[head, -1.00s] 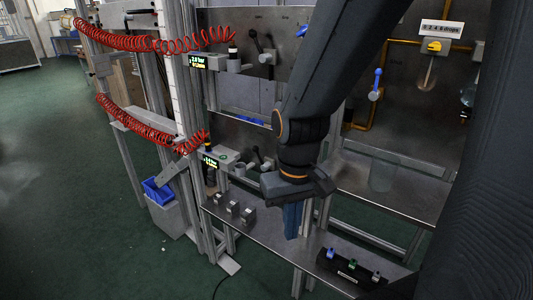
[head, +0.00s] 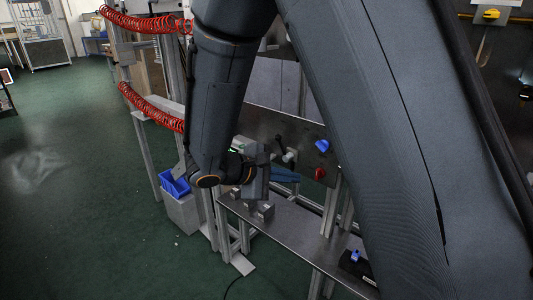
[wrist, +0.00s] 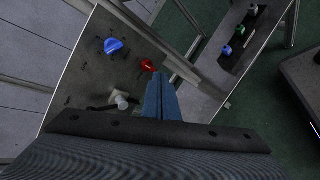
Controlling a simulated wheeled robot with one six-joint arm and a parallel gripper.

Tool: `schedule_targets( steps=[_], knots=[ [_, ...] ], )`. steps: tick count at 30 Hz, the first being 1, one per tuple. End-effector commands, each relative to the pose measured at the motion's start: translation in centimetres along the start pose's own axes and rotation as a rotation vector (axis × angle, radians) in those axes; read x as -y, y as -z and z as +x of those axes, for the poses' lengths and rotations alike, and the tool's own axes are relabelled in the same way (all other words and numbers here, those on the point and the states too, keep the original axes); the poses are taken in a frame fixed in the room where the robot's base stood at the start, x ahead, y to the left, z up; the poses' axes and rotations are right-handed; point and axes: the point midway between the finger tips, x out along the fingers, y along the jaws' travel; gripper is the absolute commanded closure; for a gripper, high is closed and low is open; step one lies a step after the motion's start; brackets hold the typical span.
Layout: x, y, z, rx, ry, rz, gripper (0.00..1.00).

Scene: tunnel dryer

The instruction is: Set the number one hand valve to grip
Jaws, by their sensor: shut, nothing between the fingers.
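A grey panel (head: 262,122) carries a black-levered hand valve with a pale body (head: 290,157); it also shows in the wrist view (wrist: 121,101). Its lever is partly hidden there, and I cannot read a number or a grip mark. My gripper (head: 297,177) has blue fingers, shut and empty, just below this valve in the head view. In the wrist view the fingers (wrist: 160,84) lie to the right of the valve, apart from its pale body in the picture.
A blue knob (head: 322,145) and a red knob (head: 320,173) sit on the panel right of the valve. Small metal blocks (head: 265,211) stand on the shelf (head: 300,232) below. A black block with coloured knobs (wrist: 243,35) lies farther along. Red coiled hoses (head: 150,108) hang at left.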

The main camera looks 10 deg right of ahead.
Motion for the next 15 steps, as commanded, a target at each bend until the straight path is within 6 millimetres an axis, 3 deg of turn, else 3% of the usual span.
schedule_targets(
  steps=[1, 6, 10, 15],
  knots=[
    [-0.9, 3.3, -0.7, -0.032, -0.115, -0.028, 1.0],
    [-4.1, 10.6, -4.7, -0.143, -0.416, -0.05, 1.0],
    [-5.0, 13.4, -6.9, -0.199, -0.53, -0.045, 1.0],
    [-5.4, 14.1, -7.7, -0.219, -0.566, -0.043, 1.0]
  ],
)
